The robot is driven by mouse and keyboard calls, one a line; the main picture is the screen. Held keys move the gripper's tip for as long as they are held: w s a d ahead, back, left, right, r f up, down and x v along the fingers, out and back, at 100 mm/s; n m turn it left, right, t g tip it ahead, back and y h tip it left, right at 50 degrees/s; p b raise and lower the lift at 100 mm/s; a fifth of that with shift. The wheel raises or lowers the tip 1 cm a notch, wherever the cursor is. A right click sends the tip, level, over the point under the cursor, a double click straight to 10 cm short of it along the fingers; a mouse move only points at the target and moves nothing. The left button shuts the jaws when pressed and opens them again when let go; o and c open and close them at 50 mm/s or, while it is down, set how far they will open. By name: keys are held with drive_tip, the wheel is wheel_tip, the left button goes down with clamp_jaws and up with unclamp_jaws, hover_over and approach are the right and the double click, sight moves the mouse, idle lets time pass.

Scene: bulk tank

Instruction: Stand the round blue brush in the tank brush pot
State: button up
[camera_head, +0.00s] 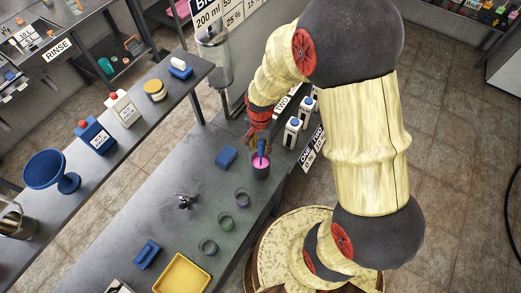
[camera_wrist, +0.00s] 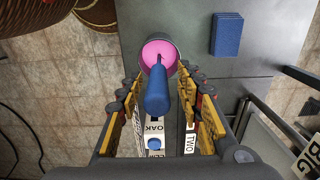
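The round blue brush (camera_wrist: 157,95) stands with its thick blue handle up and its thin shaft going down into a dark pot (camera_head: 260,173) with a pink inside. Its handle also shows in the head view (camera_head: 262,148). The brush's lower end is hidden inside the pot. My gripper (camera_wrist: 160,100) is above the pot, with its yellow-and-black fingers open on both sides of the handle. Gaps show between the handle and the fingers in the wrist view.
A blue block-like pad (camera_head: 226,157) lies beside the pot. Green-rimmed jars (camera_head: 243,197), a yellow tray (camera_head: 182,275) and a blue brush-like block (camera_head: 146,254) are on the same bench. White bottles (camera_head: 292,132) stand behind the pot.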

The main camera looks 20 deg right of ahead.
sight(261, 140)
wheel_tip(261, 140, up, 5)
drive_tip(key=shift+d+f, duration=0.1)
drive_tip(key=shift+f, duration=0.05)
drive_tip(key=shift+n+t, duration=0.5)
drive_tip(key=shift+n, duration=0.3)
wheel_tip(261, 140, up, 6)
drive_tip(key=shift+s+r, duration=0.1)
drive_tip(key=shift+r, duration=0.05)
drive_tip(key=s+r+n+t, duration=0.2)
drive_tip(key=s+r+n, duration=0.2)
drive_tip(key=s+r, duration=0.3)
drive_tip(key=s+r+n+t, duration=0.2)
drive_tip(key=s+r+n, duration=0.3)
drive_tip(key=r, duration=0.8)
drive_tip(key=shift+s+r+t, duration=0.3)
drive_tip(key=shift+s+r, duration=0.1)
drive_tip(key=shift+s, duration=0.6)
wheel_tip(261, 140, down, 12)
drive_tip(key=b, duration=1.1)
drive_tip(key=shift+r, duration=0.15)
